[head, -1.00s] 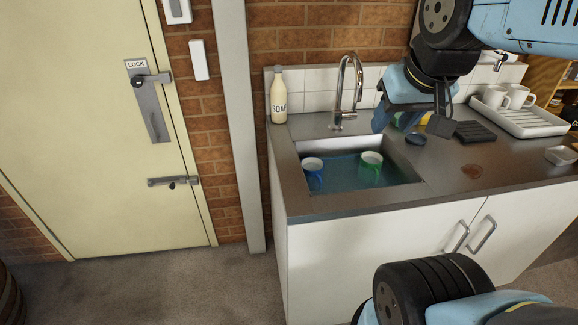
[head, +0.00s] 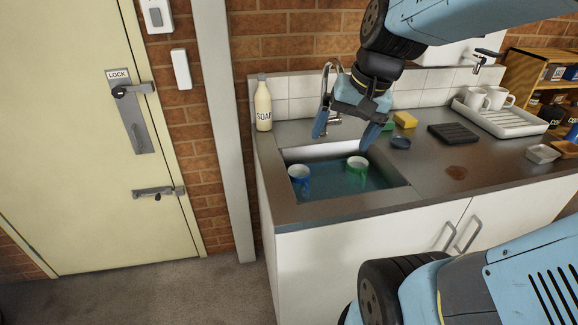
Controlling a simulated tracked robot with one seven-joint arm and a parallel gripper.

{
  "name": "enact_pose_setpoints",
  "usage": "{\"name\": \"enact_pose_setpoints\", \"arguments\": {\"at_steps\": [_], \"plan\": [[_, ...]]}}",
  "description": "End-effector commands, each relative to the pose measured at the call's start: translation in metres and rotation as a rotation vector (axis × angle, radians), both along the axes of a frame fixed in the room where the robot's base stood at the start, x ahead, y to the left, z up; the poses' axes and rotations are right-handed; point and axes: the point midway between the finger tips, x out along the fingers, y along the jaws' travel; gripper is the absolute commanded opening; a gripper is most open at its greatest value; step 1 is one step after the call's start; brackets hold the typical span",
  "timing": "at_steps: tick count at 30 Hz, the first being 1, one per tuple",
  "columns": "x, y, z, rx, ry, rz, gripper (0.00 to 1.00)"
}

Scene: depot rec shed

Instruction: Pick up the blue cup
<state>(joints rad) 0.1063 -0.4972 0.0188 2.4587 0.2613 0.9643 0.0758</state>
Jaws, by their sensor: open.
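The blue cup (head: 299,177) stands in the left part of the sink (head: 318,202), partly under the water, with its pale inside and rim showing. A green cup (head: 357,171) stands to its right in the same water. My gripper (head: 342,141) is above the back of the sink, pointing down, its two fingers spread wide with nothing between them. It is higher than both cups and apart from them. Its left finger hangs in front of the tap.
The tap (head: 326,84) rises behind the sink, partly hidden by my gripper. A soap bottle (head: 263,104) stands at the back left. To the right are a yellow sponge (head: 405,120), a dark round item (head: 400,143), a black mat (head: 453,133) and a white rack (head: 513,122) with mugs.

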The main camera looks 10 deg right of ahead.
Motion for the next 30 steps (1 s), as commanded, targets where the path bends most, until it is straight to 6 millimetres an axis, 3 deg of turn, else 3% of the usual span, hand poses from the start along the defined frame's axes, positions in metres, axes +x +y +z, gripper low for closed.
{"name": "enact_pose_setpoints", "arguments": {"at_steps": [17, 30], "plan": [[0.086, -0.009, -0.08, 0.508, 0.42, -0.489, 1.0], [0.153, -0.049, -0.156, 0.901, 0.666, -0.911, 1.0]]}}
